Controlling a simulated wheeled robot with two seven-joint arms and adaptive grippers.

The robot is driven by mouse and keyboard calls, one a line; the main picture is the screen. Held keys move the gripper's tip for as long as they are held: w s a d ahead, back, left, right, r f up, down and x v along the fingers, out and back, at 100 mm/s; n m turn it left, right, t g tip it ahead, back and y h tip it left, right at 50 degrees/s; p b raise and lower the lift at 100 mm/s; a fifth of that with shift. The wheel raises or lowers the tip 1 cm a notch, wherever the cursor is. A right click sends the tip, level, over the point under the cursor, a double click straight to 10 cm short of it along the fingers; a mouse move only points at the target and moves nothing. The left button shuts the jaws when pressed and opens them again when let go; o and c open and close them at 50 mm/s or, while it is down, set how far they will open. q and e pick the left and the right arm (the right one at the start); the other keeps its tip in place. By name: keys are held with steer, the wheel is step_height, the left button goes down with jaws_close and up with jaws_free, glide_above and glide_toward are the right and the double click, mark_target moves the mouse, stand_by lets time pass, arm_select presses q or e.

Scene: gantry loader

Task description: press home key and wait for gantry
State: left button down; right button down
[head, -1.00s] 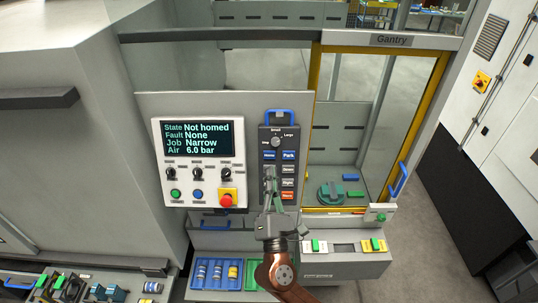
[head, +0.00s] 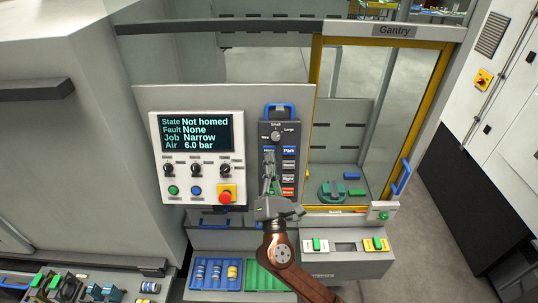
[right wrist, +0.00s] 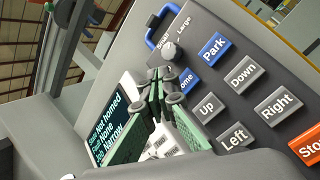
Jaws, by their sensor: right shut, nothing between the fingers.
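The blue Home key (right wrist: 187,82) is on the grey pendant (head: 295,135), left of the blue Park key (right wrist: 214,48). In the right wrist view my fingers hide its first letter. My right gripper (right wrist: 165,92) is shut and empty, its fingertips over or just in front of the Home key's left part; I cannot tell whether they touch it. In the head view the right gripper (head: 269,158) covers most of that key. The display (head: 195,133) reads State Not homed, Fault None, Job Narrow, Air 6.0 bar. My left gripper is out of view.
Below Park are more keys, including an orange one (head: 288,191). Left of the pendant is a panel with knobs and a red emergency stop (head: 226,196). A yellow-framed window (head: 312,110) labelled Gantry is at the right. Blue (head: 196,284) and green trays lie below.

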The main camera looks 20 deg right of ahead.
steer(key=shift+w+d+f+b, duration=0.15)
steer(key=shift+w+f+b, duration=0.1)
steer(key=shift+w, duration=0.35)
steer(key=shift+w+d+f+b, duration=0.1)
steer(key=shift+w+d+f, duration=0.1)
steer(key=shift+w, duration=0.4)
steer(key=shift+w, duration=0.1)
stand_by(0.5)
steer(key=shift+w+d+f, duration=0.1)
steer(key=shift+w+f, duration=0.05)
steer(key=shift+w, duration=0.15)
steer(key=shift+w+d+f+b, duration=0.1)
steer(key=shift+w+b, duration=0.2)
stand_by(0.8)
steer(key=shift+s+a+r+p, duration=0.1)
steer(key=shift+s+r+p, duration=0.05)
steer(key=shift+s+p, duration=0.15)
steer(key=shift+s+a+r+p, duration=0.1)
steer(key=shift+s+p, duration=0.05)
steer(key=shift+s, duration=0.25)
